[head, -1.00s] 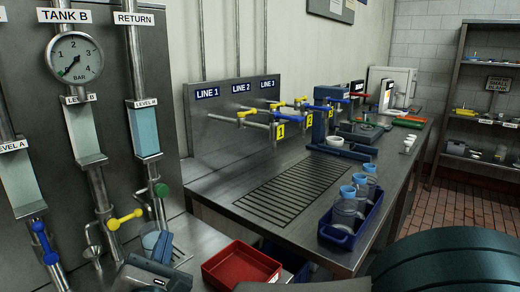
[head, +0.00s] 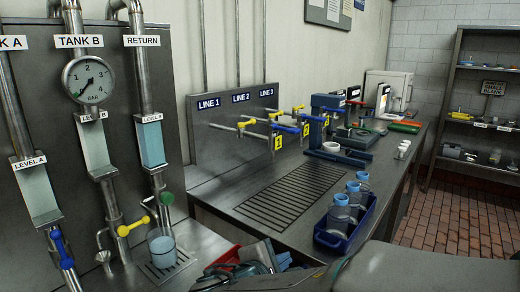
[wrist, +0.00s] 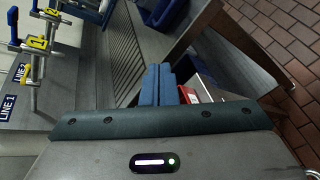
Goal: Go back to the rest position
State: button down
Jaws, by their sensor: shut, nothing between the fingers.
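My gripper (wrist: 158,72) shows in the wrist view with its two blue fingers together and nothing between them. In the head view my gripper (head: 264,254) is low in the middle, in front of the red tray (head: 222,259), which it partly hides.
The workbench (head: 220,187) carries a slotted drain (head: 290,195), line valves (head: 277,131) with yellow and blue handles, and a blue crate (head: 335,240) of blue-topped bottles. Shelves (head: 484,105) stand at the right. The brick floor (head: 445,215) there is clear.

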jog(key=s+d+r+m+g+y+p, duration=0.2)
jog(key=s+d+m+g+y+p, duration=0.5)
jog(key=m, duration=1.2)
jog(key=s+d+g+p, duration=0.1)
jog(key=s+d, duration=0.2)
jog(key=s, duration=0.2)
jog(key=shift+d+r, duration=0.2)
